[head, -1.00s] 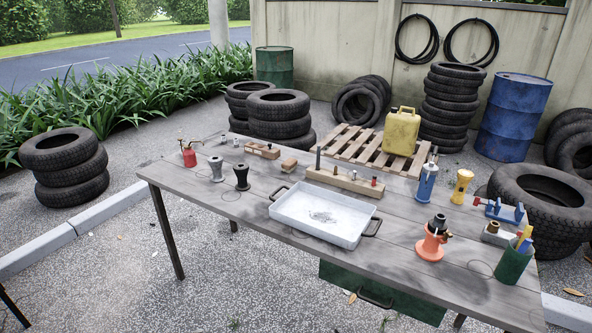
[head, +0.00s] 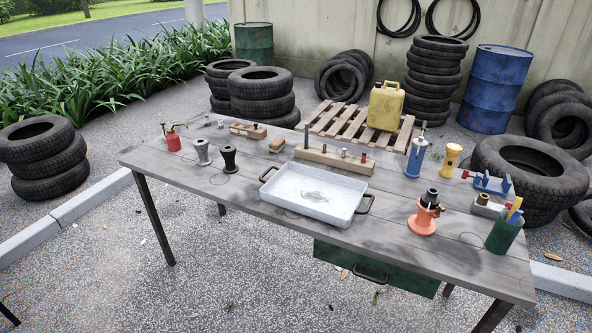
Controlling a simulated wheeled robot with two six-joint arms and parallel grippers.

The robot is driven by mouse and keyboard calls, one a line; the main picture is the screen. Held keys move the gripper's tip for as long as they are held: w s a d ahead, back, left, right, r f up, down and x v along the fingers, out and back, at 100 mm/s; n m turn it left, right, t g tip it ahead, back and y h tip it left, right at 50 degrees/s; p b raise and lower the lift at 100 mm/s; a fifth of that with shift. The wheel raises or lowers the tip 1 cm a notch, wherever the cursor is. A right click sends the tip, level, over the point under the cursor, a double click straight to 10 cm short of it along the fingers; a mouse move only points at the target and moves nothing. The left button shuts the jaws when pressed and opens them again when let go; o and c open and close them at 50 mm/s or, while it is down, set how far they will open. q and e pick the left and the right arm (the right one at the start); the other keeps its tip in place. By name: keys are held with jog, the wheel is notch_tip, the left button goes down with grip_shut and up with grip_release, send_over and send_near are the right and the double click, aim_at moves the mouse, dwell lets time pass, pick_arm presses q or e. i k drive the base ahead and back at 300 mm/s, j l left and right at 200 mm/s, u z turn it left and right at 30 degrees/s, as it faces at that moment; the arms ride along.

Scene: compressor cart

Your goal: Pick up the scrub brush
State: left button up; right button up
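A small tan-brown block (head: 277,146) lies on the wooden table behind the white tray; it may be the scrub brush, but it is too small to tell whether it has bristles. No other thing on the table looks clearly like a brush. Neither of my grippers is in view.
The grey plank table (head: 200,182) holds a white tray (head: 345,220), a peg block (head: 335,160), a red oil can (head: 173,142), an orange tool (head: 424,216), a blue bottle (head: 416,158) and a green cup (head: 503,237). A green drawer (head: 400,277) hangs below. Tyres stand behind.

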aim_at(278, 144)
jog(key=i+j+z, duration=0.1)
jog(key=i+j, duration=0.15)
jog(key=i+j+z, duration=0.1)
jog(key=i+j, duration=0.15)
jog(key=j, duration=0.15)
jog(key=i+j, duration=0.2)
jog(key=j, duration=0.15)
jog(key=i+j+z, duration=0.25)
jog(key=i+j, duration=0.2)
jog(key=j, duration=0.25)
